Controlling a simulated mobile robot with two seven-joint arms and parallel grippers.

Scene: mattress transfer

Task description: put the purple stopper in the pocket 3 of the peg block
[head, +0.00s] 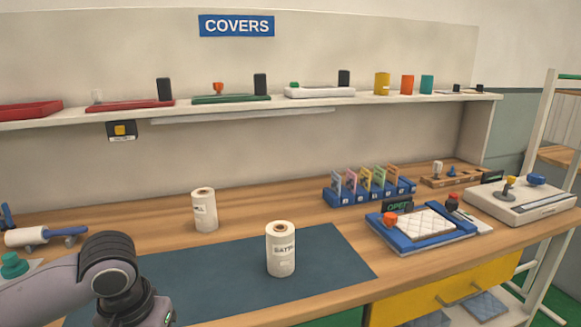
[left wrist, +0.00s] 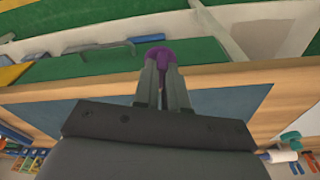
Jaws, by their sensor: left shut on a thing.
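My left gripper (left wrist: 162,75) is shut on the purple stopper (left wrist: 157,55), whose rounded purple top shows between the fingertips in the left wrist view. The rest of the stopper is hidden by the fingers. In the head view my left arm comes in at the lower left, and its fingers and the stopper are out of sight. A low wooden block (head: 434,182) with small upright pieces sits at the back right of the bench; it looks like the peg block, but its pockets and numbers are too small to read. My right gripper is not in view.
A white roll (head: 281,250) stands on the dark mat (head: 330,262), another (head: 204,210) behind it. A blue rack (head: 345,197) of coloured cards and a blue tray (head: 470,233) with a quilted pad are at the right. A control box (head: 520,203) is farther right.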

